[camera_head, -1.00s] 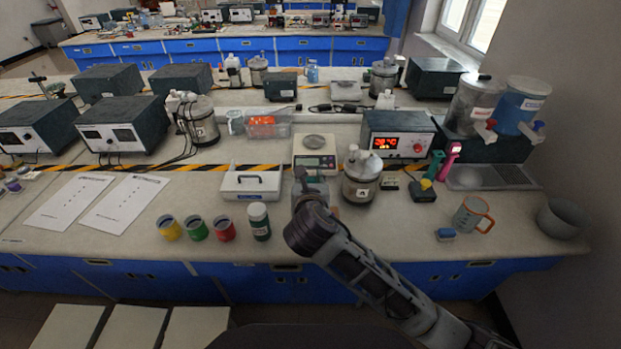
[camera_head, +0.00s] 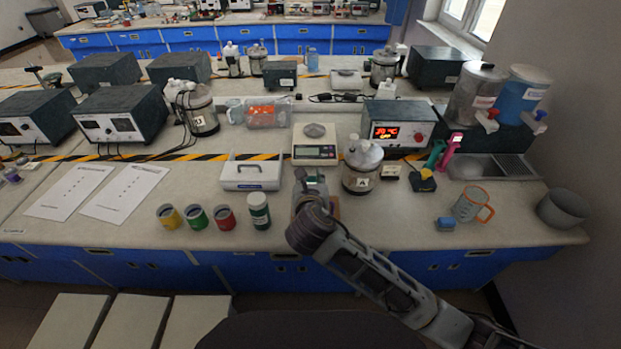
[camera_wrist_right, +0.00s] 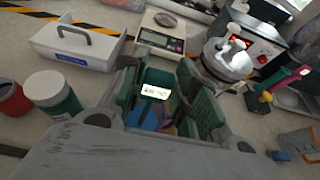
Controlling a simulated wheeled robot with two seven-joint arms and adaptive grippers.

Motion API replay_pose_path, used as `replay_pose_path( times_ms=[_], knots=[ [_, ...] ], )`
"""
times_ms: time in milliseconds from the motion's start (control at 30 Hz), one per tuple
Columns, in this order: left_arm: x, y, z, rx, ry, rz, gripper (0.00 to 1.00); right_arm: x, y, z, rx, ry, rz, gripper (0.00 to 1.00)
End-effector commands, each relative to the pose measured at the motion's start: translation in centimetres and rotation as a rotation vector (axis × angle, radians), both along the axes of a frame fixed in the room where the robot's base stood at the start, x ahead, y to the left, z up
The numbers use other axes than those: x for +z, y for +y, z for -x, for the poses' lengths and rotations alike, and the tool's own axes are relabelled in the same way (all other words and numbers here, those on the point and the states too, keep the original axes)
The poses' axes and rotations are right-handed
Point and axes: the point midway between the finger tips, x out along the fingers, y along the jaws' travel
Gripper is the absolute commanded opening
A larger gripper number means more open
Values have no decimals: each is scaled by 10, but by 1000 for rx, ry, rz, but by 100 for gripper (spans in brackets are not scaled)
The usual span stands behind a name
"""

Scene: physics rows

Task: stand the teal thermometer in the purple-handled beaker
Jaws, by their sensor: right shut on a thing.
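My right gripper (camera_head: 312,184) is low over the bench, in front of the scale. In the right wrist view its fingers (camera_wrist_right: 163,100) are shut on a teal thing with a white label (camera_wrist_right: 155,90); I cannot tell whether this is the thermometer. Blue and orange patches and a small purple patch (camera_wrist_right: 185,128) show low between the fingers. I cannot make out the purple-handled beaker as a whole; my gripper and wrist cover that spot. My left gripper is not in view.
An orange-handled mug (camera_head: 470,206) stands far right.

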Motion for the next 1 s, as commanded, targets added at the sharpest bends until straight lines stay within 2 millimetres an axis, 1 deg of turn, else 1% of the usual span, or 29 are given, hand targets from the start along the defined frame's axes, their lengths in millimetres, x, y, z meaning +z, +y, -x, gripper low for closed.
replay_pose_path(
  times_ms=[433,467,633,667,1000],
  knots=[
    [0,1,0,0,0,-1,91,-3,0,0,0,0,0,10],
    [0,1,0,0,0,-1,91,-3,0,0,0,0,0,31],
    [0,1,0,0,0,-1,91,-3,0,0,0,0,0,53],
    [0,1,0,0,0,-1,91,-3,0,0,0,0,0,55],
    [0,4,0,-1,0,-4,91,-3,0,1,0,1,0,55]
  ],
)
